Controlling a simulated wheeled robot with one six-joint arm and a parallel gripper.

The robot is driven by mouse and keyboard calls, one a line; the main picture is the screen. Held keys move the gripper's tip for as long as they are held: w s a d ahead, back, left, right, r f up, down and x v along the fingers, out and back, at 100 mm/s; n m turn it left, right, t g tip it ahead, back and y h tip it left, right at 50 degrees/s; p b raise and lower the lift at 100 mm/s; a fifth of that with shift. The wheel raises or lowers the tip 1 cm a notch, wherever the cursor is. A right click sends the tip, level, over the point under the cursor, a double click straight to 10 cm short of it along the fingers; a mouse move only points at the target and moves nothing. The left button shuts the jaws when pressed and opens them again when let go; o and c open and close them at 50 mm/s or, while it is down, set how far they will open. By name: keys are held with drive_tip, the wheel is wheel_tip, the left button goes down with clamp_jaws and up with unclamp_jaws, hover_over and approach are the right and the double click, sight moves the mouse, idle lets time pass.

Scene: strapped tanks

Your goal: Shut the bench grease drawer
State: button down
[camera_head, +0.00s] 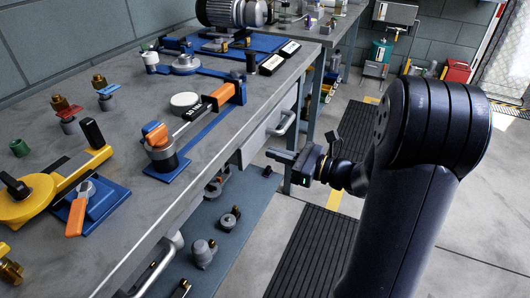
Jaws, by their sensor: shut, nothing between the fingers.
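A grey bench (130,222) runs along the left. A light grey drawer (256,142) with a bar handle (284,123) sits under its front edge and sticks out past it. A second bar handle (158,272) shows lower down at the near end of the bench. I cannot read any label that tells which one is the grease drawer. My gripper (278,154) is shut and empty, just in front of the drawer face and below the handle. I cannot tell whether it touches the drawer.
The bench top holds a blue-and-orange lever tool (225,95), a yellow tool (30,198) and a motor (232,12). Several parts lie on the lower shelf (235,195). Black mats (315,245) and open floor lie to the right.

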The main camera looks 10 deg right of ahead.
sight(254, 147)
drive_tip(key=shift+x, duration=1.8)
drive_tip(key=shift+x, duration=1.9)
drive_tip(key=shift+d, duration=0.1)
drive_tip(key=shift+s+d, duration=0.2)
drive_tip(key=shift+d, duration=0.1)
drive_tip(key=p+v, duration=0.1)
drive_tip(key=v, duration=1.2)
drive_tip(key=shift+p, duration=0.3)
